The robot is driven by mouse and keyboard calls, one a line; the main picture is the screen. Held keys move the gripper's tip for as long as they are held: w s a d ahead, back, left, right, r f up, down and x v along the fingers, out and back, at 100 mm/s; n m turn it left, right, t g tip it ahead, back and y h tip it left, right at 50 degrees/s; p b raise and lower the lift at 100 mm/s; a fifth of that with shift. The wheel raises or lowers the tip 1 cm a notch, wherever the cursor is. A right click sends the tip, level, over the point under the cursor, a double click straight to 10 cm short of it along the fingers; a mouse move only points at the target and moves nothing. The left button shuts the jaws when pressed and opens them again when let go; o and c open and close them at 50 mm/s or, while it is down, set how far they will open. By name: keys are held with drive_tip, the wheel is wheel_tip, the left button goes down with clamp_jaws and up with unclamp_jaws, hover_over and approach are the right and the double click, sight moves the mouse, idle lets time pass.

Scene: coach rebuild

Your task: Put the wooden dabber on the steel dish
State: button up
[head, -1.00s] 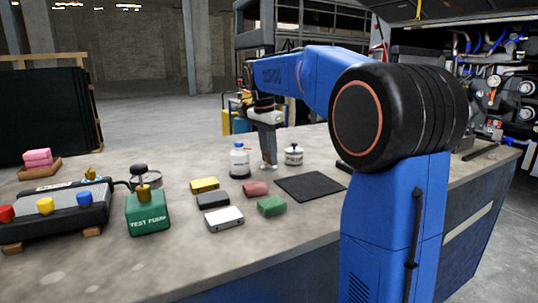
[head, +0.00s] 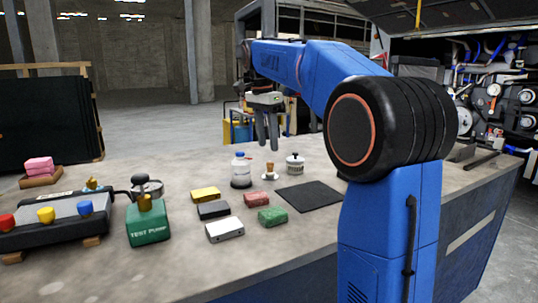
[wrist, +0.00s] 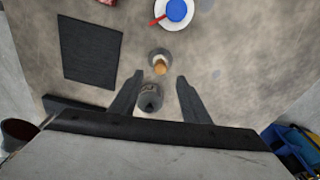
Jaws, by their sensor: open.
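The wooden dabber (head: 270,168) stands on the small pale steel dish (head: 263,177), between the white bottle and the lidded pot. In the wrist view the dabber (wrist: 160,67) shows from above, inside the rim of the round dish (wrist: 155,53). My gripper (head: 267,147) is open and empty, fingers down, in the air above the dabber with a clear gap. In the wrist view my gripper's two fingers (wrist: 160,79) are spread wide, just below the dish in the picture. Nothing is between them but the view of the pot.
The white bottle (head: 240,172) with a blue cap stands left of the dish. The lidded pot (head: 294,164) stands right of it. A black mat (head: 310,196) and several coloured blocks (head: 225,230) lie nearer. A green test pump (head: 148,222) stands at left.

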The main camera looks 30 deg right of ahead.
drive_tip(key=shift+a+r, duration=0.2)
drive_tip(key=shift+r, duration=1.55)
